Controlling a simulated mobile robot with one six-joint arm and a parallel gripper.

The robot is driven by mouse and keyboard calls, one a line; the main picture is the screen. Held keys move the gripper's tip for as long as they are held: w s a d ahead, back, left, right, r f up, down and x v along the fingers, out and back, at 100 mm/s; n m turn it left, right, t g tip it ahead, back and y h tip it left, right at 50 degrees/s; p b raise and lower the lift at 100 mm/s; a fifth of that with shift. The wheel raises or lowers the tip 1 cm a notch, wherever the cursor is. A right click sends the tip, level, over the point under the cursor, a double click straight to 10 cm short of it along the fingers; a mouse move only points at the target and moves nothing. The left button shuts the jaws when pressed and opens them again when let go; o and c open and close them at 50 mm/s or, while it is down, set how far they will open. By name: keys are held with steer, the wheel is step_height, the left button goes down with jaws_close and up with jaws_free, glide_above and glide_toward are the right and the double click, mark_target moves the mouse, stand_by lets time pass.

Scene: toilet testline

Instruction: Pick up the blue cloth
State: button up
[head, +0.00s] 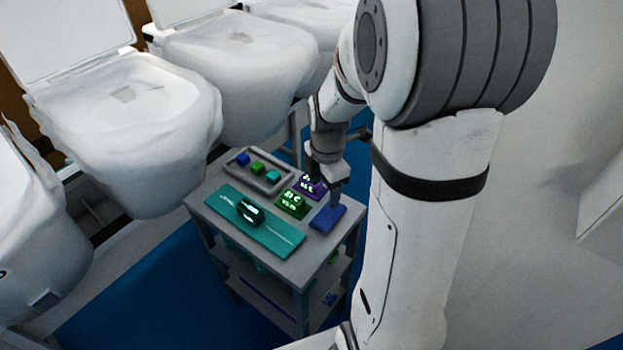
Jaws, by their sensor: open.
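The blue cloth (327,218) lies folded flat on the top of the grey cart (284,264), near its right corner. My gripper (335,203) points down over the cloth, with its tips at or just above it. I cannot tell whether they touch it. The jaws are open and hold nothing that I can see. My arm comes down from the upper right and hides part of the space behind the gripper.
On the cart top are a teal mat (225,207) with a dark device (250,211), a green box (292,204), a purple box (311,186) close to the gripper, and a tray (236,172) with small coloured blocks. White toilets (130,130) line the left and back.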

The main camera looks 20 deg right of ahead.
mark_target(328, 212)
steer(key=f+n, duration=0.1)
steer(key=w+d+f+n, duration=0.1)
steer(key=n, duration=0.1)
steer(key=w+d+f+n, duration=0.1)
steer(key=f, duration=0.1)
steer(key=shift+d+n+g, duration=0.1)
steer(key=shift+n+g, duration=0.2)
step_height(328, 212, down, 8)
steer(key=shift+s+r+p, duration=0.1)
steer(key=shift+s+p, duration=0.05)
steer(key=shift+p, duration=0.2)
steer(key=c, duration=0.7)
